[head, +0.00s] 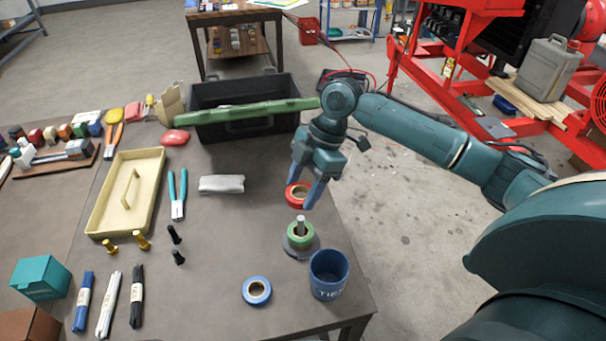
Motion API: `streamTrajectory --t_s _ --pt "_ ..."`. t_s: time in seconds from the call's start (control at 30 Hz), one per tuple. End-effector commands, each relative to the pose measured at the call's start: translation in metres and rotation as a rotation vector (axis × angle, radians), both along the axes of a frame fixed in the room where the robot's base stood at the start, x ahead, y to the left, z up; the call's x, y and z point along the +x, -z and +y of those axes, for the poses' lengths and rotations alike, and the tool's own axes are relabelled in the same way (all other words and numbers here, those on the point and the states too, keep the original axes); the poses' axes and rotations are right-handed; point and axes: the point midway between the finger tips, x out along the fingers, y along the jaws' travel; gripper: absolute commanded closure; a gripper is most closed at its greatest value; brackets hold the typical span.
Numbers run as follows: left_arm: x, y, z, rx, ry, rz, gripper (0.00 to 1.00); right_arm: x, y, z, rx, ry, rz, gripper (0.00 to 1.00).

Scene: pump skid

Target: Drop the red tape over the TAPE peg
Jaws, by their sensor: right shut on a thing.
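The red tape (293,194) is a ring held between the fingers of my right gripper (305,189). My right gripper is shut on it and points down, with the tape above the table and just behind the peg in the picture. The TAPE peg (300,222) is a pale upright post on a round grey base (291,252). A green tape roll (301,240) sits around the peg, and the peg's top shows above it. My left gripper is not in view.
A blue cup (328,275) stands close in front of the peg, near the table's right edge. A blue tape roll (257,291) lies to its left. Clear tabletop lies left of the peg.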

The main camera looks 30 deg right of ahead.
Motion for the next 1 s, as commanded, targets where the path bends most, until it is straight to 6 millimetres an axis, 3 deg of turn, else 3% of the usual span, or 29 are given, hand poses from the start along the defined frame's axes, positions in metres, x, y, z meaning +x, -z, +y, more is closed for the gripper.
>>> streamTrajectory --t_s 0.37,0.5,0.6,1.0 --pt "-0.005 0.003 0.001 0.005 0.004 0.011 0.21 -0.001 0.024 0.0 0.0 0.001 0.003 0.64" --pt "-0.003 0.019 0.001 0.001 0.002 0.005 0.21 0.0 0.042 0.0 -0.001 0.0 0.0 0.64" --pt "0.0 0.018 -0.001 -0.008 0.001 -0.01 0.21 0.0 0.047 0.0 -0.001 0.0 0.0 0.64" --pt "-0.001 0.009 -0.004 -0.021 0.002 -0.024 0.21 0.0 0.049 0.0 -0.001 0.0 0.0 0.64"
